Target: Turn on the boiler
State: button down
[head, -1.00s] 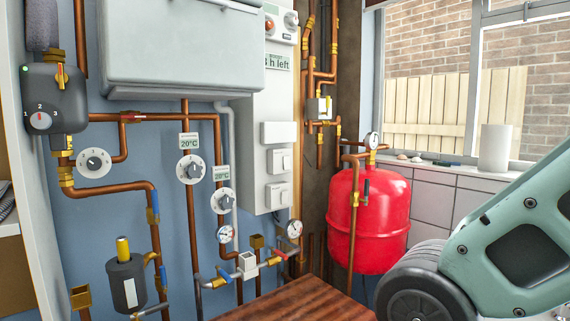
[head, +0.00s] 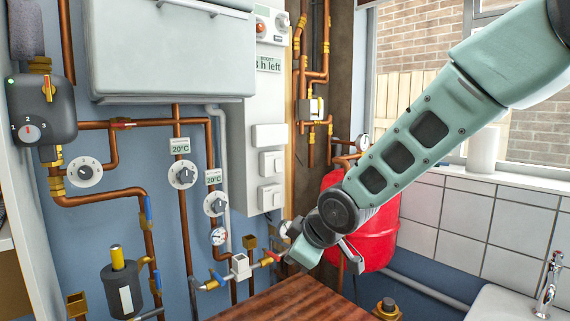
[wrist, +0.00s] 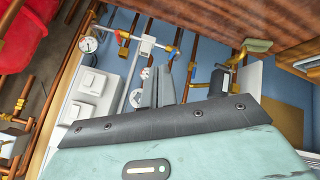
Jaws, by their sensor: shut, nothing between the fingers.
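The boiler (head: 178,50) is a large pale grey box on the wall at the upper left in the head view. Beside it stands a white control panel (head: 240,125) with several square switches and a small dial (head: 260,27) at its top. The panel's switches (wrist: 90,83) also show in the wrist view, left of the fingers. My gripper (wrist: 160,78) is shut and empty in the wrist view, apart from the panel. In the head view my arm reaches in from the upper right, and its end is near the pipe valves, below the panel; the fingertips are hard to make out there.
Copper pipes with round dials (head: 182,175), a gauge (head: 218,236) and a red-handled valve (head: 272,257) cover the wall. A red tank (head: 380,245) stands behind my arm. A wooden surface (head: 275,300) lies below, and a sink (head: 510,302) is at the lower right.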

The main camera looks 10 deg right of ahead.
aim_at(279, 170)
jog(key=w+d+r+n+t+y+p, duration=0.1)
jog(key=w+d+r+n+t, duration=0.1)
jog(key=w, duration=0.6)
jog(key=w+d+r+n+t+y+p, duration=0.2)
jog(key=w+d+r+n, duration=0.3)
jog(key=w, duration=0.4)
jog(key=w+d+r+n+t+y+p, duration=0.2)
jog(key=w+d+r+n, duration=0.1)
jog(key=w, duration=0.5)
jog(key=shift+w+d+r+n+t, duration=0.2)
jog(key=shift+w+d+n+t, duration=0.1)
jog(key=shift+d+n, duration=0.75)
jog(key=shift+a, duration=0.25)
jog(key=p+x, duration=0.7)
jog(key=x, duration=0.6)
jog(key=shift+w, duration=0.2)
jog(key=shift+w+a+p, duration=0.2)
jog(key=shift+w+p, duration=0.05)
jog(key=shift+p, duration=0.1)
jog(key=shift+f, duration=0.1)
